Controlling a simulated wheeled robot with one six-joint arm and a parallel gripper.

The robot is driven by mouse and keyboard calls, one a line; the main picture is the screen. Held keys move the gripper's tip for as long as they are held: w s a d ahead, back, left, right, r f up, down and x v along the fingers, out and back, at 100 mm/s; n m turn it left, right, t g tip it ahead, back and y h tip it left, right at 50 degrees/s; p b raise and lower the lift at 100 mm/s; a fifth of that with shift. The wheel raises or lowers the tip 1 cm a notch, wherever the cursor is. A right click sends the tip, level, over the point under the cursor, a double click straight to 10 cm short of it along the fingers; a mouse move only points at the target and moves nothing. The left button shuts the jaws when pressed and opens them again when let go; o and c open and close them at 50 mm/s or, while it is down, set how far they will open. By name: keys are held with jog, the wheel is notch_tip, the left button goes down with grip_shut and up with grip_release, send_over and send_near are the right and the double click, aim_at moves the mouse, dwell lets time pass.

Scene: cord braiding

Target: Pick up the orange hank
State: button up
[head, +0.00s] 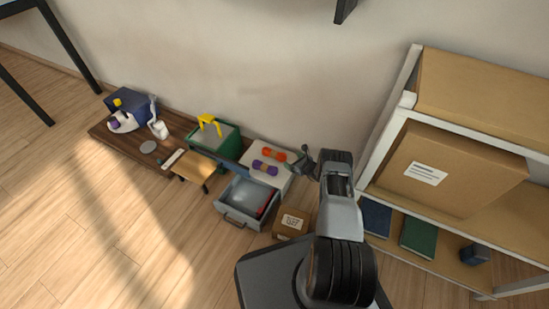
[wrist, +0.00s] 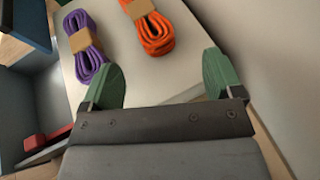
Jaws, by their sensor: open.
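The orange hank (head: 273,155) lies on a pale cabinet top (head: 284,182) against the wall, with a tan band around it. In the wrist view the orange hank (wrist: 155,33) is ahead of my gripper, between the lines of its fingers but beyond their tips, and its far end is cut off by the frame's top. My gripper (head: 304,158) is just right of the hank in the head view. In the wrist view its two green-padded fingers (wrist: 162,72) are wide apart with nothing between them.
A purple hank (wrist: 86,45) lies left of the orange one, near the left finger; it also shows in the head view (head: 265,167). An open grey drawer (head: 243,200) holds something red. The wall is close on the right, and a shelf (head: 390,130) stands further right.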

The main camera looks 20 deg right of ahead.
aim_at(285, 157)
jog(key=shift+b+x, duration=0.3)
jog(key=shift+x, duration=0.55)
jog(key=b+x, duration=0.1)
jog(key=x, duration=0.1)
jog(key=b+x, duration=0.2)
jog(key=shift+s+a+f, duration=0.15)
jog(key=shift+f, duration=0.2)
jog(key=shift+w+a+b, duration=0.15)
jog(key=shift+w+b, duration=0.15)
jog(key=shift+w, duration=0.2)
jog(key=c, duration=1.1)
jog(key=shift+o, duration=0.2)
jog(key=shift+r, duration=0.1)
